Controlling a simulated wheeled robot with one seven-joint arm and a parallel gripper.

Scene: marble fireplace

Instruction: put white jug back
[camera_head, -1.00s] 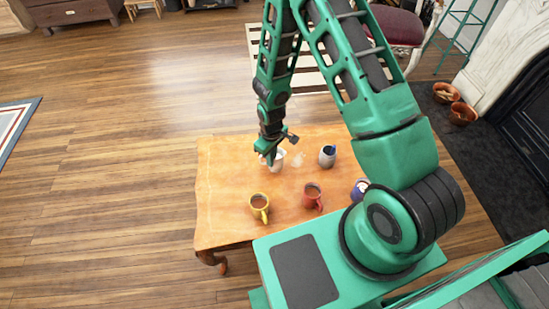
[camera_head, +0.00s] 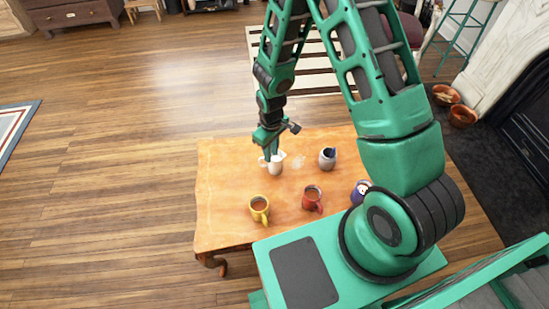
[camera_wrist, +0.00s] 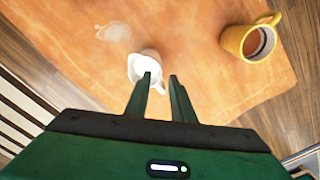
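The white jug (camera_head: 276,166) stands upright on the orange-brown table, near its far edge in the head view. In the wrist view the jug (camera_wrist: 146,62) shows white inside, with its handle on the side toward my fingers. My gripper (camera_head: 267,156) points down at the jug's handle side. In the wrist view the two fingers of my gripper (camera_wrist: 160,76) are apart. One fingertip overlaps the jug's rim and the handle shows in the gap between them. Whether a finger touches the jug cannot be told. A pale patch (camera_head: 297,160) lies on the table to the jug's right.
On the table (camera_head: 225,190) stand a yellow mug (camera_head: 259,208), a red mug (camera_head: 312,198), a grey-and-blue jug (camera_head: 327,158) and a dark blue item (camera_head: 361,189) beside my arm. The table's left part is bare. Two terracotta bowls (camera_head: 462,115) sit on the floor by the fireplace.

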